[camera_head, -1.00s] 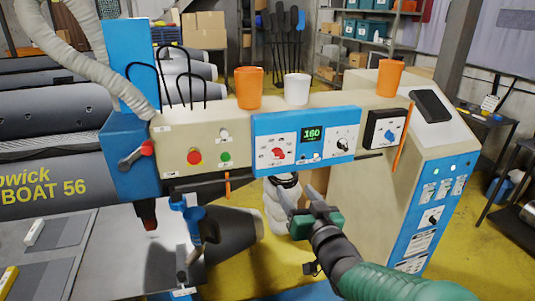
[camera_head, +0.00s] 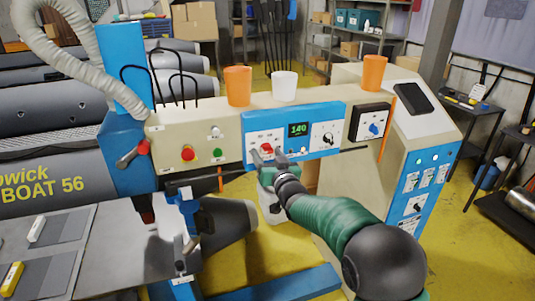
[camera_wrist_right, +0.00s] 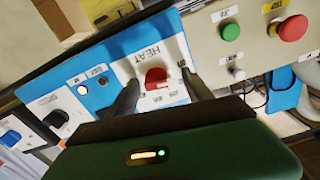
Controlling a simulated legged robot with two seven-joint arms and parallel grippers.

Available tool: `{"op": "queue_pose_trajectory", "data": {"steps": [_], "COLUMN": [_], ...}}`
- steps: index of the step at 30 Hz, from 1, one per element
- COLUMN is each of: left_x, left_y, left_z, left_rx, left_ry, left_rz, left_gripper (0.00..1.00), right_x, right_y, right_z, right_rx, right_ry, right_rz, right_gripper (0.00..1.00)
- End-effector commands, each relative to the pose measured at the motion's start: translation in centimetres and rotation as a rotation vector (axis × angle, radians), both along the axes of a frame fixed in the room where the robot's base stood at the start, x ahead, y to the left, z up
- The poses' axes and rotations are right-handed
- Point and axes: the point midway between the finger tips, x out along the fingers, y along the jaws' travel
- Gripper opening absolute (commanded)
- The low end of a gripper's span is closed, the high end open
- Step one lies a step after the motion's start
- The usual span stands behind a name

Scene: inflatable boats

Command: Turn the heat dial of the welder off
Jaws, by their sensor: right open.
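The welder's blue control panel (camera_head: 336,117) faces me on a beige housing. Its red heat dial (camera_head: 267,148) is at the panel's left, partly hidden by my right gripper (camera_head: 264,157) in the head view. In the wrist view the red heat dial (camera_wrist_right: 156,78) shows beside the HEAT label, between the two dark fingers of my right gripper (camera_wrist_right: 159,80). The fingers are open, one on each side of the dial; I cannot tell whether they touch it. A green display (camera_head: 299,129) reads 140. My left gripper is not in view.
A black dial (camera_head: 329,139) and a blue dial (camera_head: 374,129) sit right of the heat dial. A red button (camera_head: 188,153) and a green button (camera_head: 217,153) sit left. Orange and white cups (camera_head: 284,86) stand on the housing.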

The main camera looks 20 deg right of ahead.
Motion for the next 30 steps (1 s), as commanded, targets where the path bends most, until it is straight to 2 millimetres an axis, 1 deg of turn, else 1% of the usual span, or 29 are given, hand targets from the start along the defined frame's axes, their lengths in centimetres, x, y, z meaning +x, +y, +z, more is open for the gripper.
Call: {"op": "queue_pose_trajectory", "data": {"steps": [4,17,20,23,27,30], "left_x": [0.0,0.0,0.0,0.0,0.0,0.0], "left_y": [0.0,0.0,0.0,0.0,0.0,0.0], "left_z": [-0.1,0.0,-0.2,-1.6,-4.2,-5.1], "left_rx": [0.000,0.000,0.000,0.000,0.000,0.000], "left_ry": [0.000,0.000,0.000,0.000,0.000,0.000], "left_rz": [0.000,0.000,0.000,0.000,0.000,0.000], "left_gripper": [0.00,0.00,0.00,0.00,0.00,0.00], "right_x": [0.0,-0.1,-0.1,-0.1,-0.2,-0.2], "right_y": [0.0,-0.1,0.0,0.0,0.0,-0.1], "right_z": [-0.1,0.0,-0.1,-0.6,-0.8,-0.5], "right_rx": [0.000,0.000,-0.004,-0.062,-0.229,-0.321], "right_ry": [0.001,0.000,-0.001,-0.004,-0.012,-0.015], "right_rz": [0.000,-0.001,0.000,0.000,0.000,-0.002], "right_gripper": [0.58,0.01,0.00,0.00,0.00,0.00]}}
